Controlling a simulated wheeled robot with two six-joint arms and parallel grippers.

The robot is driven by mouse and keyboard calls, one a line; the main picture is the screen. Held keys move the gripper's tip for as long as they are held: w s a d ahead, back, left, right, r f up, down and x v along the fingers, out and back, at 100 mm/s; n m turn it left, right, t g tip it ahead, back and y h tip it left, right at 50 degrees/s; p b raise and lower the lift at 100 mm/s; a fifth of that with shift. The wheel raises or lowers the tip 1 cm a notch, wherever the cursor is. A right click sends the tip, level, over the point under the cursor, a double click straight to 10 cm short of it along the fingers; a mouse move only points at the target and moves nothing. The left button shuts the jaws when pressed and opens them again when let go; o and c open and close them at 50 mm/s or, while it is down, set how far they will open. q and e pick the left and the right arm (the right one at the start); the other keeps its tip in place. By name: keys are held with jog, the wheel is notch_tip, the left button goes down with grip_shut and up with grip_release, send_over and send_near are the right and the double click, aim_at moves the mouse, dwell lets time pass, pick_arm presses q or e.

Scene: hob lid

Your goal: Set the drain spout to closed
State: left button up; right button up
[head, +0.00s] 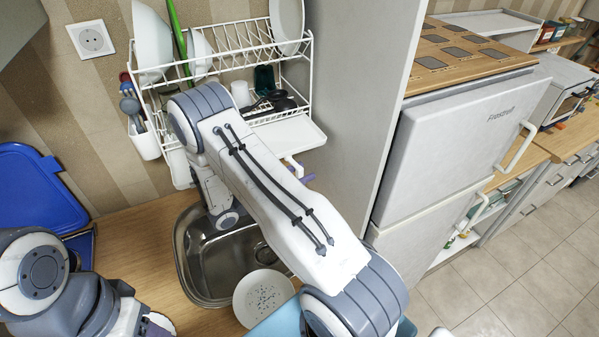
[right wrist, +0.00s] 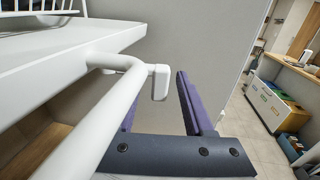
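The drain spout is a white bent pipe (right wrist: 112,98) under the white drip tray (right wrist: 60,50) in the right wrist view. Its short end piece (right wrist: 158,82) points to the right, away from the tray. In the head view a small part of the spout (head: 293,165) shows below the tray (head: 290,137). My right gripper (right wrist: 158,92) has purple fingers held apart, with the end piece between them in the picture. The pipe partly hides the left finger. I cannot tell whether either finger touches it. In the head view my right arm hides most of this gripper. My left gripper is out of view.
The white dish rack (head: 225,62) above the tray holds plates and utensils. A metal sink (head: 205,270) with a white plate (head: 262,292) lies below my right arm. A grey panel (head: 345,110) stands close on the right. A blue container (head: 35,190) is at the left.

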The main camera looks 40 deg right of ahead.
grip_shut()
jog(key=shift+d+t, duration=0.1)
jog(key=shift+t, duration=0.2)
jog(key=shift+w+d+r+n+t+y+b, duration=0.1)
jog(key=shift+w+d+n+t+y+b, duration=0.2)
jog(key=shift+d+n+t+y+b, duration=1.15)
jog(key=shift+w+f+n+t+y+b, duration=0.1)
jog(key=shift+w+n+t+y+b, duration=0.3)
jog(key=shift+n+t, duration=2.15)
jog(key=shift+w+d+r+n+t+y+b, duration=0.15)
jog(key=shift+d+n+t+y+b, duration=0.8)
jog(key=shift+t, duration=1.95)
jog(key=shift+a+n, duration=0.25)
jog(key=shift+o, duration=0.3)
grip_release()
